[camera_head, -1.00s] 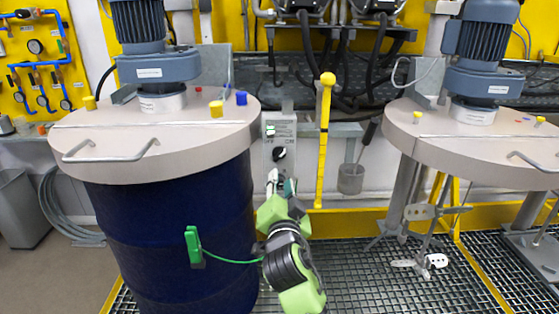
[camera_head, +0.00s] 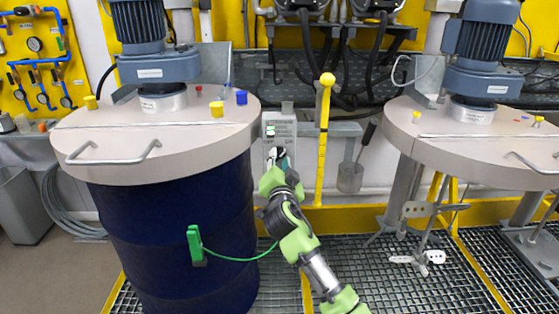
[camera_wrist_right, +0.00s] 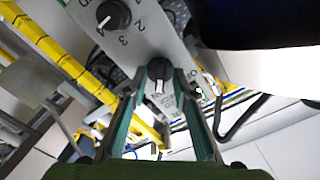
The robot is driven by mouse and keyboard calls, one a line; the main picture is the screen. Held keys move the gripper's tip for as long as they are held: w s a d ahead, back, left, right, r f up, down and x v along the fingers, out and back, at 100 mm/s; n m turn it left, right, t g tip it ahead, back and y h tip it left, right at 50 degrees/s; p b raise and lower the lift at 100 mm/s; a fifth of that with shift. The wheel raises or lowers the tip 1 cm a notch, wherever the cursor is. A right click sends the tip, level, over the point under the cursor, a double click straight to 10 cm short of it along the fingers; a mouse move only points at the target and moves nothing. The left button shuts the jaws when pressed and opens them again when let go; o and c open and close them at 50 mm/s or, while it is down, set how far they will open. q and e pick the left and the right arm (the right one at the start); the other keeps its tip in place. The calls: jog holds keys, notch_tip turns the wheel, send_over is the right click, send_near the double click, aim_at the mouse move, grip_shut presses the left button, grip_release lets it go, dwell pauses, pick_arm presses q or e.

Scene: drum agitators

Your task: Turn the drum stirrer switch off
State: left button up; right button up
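The drum stirrer's grey control box (camera_head: 279,128) stands between the two drum stations, with small switches and lettering on its face. My right gripper (camera_head: 276,158) is at its lower front and hides the black knob there. In the right wrist view, a small black knob (camera_wrist_right: 160,72) with a pale mark sits between the fingertips of my right gripper (camera_wrist_right: 162,77). The fingers are apart, one on each side of it; I cannot tell whether they touch it. A larger black dial (camera_wrist_right: 113,14) with numbers is on the same panel. My left gripper is not in view.
A blue drum (camera_head: 180,240) under a pale lid (camera_head: 110,130) stands left of my right arm. A green clamp (camera_head: 195,244) with a green cable hangs on it. A yellow post (camera_head: 322,150) rises just right of the box. A second lid (camera_head: 450,150) is at the right.

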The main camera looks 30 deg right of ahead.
grip_shut()
jog(key=shift+n, duration=0.3)
jog(key=shift+f+n, duration=0.1)
jog(key=shift+n, duration=0.8)
jog(key=n, duration=0.3)
jog(key=shift+n, duration=0.4)
jog(key=n+p, duration=0.2)
jog(key=n, duration=0.3)
jog(key=shift+n+p, duration=0.8)
jog(key=shift+n, duration=1.6)
